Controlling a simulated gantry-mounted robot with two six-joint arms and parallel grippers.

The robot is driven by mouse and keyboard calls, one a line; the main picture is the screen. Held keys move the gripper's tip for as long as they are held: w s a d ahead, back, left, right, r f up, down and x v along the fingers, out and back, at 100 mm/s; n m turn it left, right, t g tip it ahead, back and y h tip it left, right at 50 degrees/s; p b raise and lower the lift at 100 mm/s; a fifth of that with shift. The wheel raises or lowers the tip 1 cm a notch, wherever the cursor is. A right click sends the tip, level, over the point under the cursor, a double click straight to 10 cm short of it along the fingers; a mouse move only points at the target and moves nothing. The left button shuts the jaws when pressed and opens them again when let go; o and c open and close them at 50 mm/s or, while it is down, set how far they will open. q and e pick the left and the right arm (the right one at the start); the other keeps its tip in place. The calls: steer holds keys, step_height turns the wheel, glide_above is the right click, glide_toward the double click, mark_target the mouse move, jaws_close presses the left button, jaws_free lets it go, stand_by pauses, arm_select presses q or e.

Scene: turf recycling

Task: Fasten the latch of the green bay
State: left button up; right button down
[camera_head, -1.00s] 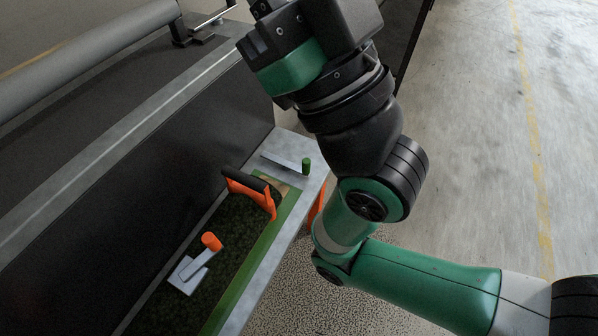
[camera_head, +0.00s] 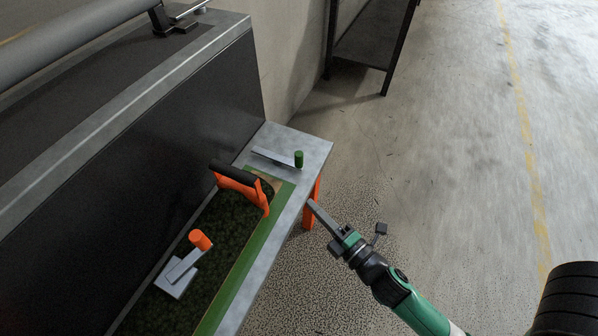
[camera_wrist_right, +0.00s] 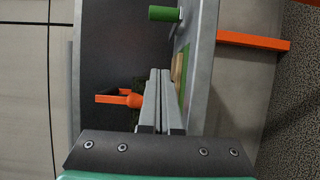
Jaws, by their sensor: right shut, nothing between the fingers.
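The green bay is a trough with a green rim strip (camera_head: 235,280) and dark turf-like filling. Its latch is a flat metal lever (camera_head: 272,156) with an upright green knob (camera_head: 299,159), on the grey ledge at the bay's far end. The green knob also shows at the top of the right wrist view (camera_wrist_right: 163,14). My right gripper (camera_head: 312,205) is shut and empty, beside the ledge's right edge and nearer than the knob, apart from it. Its closed fingers (camera_wrist_right: 160,90) point toward the knob in the wrist view. My left gripper is not in view.
An orange bracket with a black bar (camera_head: 240,190) spans the bay. A lever with an orange knob (camera_head: 200,240) sits nearer. A dark wall (camera_head: 150,150) bounds the left side. An orange leg (camera_head: 313,205) stands under the ledge.

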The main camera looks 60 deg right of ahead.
steer(key=p+x, duration=0.1)
steer(key=x, duration=0.9)
steer(key=shift+w+d+r, duration=0.1)
steer(key=shift+d, duration=0.05)
steer(key=d+p, duration=0.1)
steer(key=p, duration=0.2)
steer(key=d+p, duration=0.1)
steer(key=p, duration=0.3)
steer(key=shift+d+r, duration=0.35)
steer(key=shift+d, duration=0.05)
steer(key=shift+d+f+p, duration=0.2)
steer(key=shift+d+p, duration=0.35)
steer(key=shift+p, duration=0.15)
steer(key=shift+f, duration=0.25)
steer(key=shift+d+r+y, duration=0.1)
steer(key=shift+d+y, duration=0.2)
steer(key=shift+d, duration=0.1)
steer(key=shift+a+n+p, duration=0.1)
steer(key=shift+n+p, duration=0.2)
steer(key=shift+p, duration=0.05)
